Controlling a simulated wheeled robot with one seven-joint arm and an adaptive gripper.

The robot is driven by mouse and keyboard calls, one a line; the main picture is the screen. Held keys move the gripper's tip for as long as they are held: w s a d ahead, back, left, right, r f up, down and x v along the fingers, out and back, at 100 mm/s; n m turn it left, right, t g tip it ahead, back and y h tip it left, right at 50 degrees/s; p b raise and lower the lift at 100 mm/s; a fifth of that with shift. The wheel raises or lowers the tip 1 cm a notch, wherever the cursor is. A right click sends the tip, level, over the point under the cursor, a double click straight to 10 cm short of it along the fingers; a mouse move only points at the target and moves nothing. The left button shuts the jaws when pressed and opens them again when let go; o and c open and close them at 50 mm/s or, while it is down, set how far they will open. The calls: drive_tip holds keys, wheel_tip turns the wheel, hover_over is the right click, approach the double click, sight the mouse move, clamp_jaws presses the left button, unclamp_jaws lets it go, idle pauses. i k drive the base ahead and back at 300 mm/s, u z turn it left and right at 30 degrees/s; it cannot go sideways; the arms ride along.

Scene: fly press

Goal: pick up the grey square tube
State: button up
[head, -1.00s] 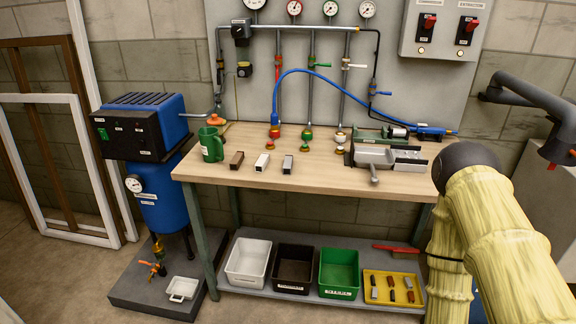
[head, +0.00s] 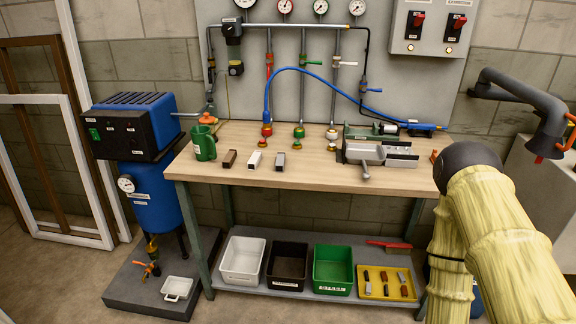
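The grey square tube (head: 280,162) lies on the wooden bench top, near its front edge, with a dark open end toward me. It is the rightmost of three short pieces in a row. A white piece (head: 254,160) lies to its left, and a brown piece (head: 229,158) lies further left. They are apart from one another. My arm, in a pale yellow cover, stands at the right of the view. My gripper is not in the picture.
A grey press or vise (head: 366,153) sits to the right. A blue hose (head: 330,76) arches behind. White (head: 231,278), black (head: 275,284) and green (head: 319,288) bins and a yellow tray (head: 365,293) stand on the lower shelf.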

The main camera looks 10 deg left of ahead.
sight(280, 164)
drive_tip(key=z, duration=0.75)
drive_tip(key=k, duration=1)
drive_tip(key=z, duration=0.6)
drive_tip(key=i, duration=1.6)
drive_tip(key=u, duration=1.85)
drive_tip(key=i, duration=0.65)
drive_tip(key=u, duration=0.7)
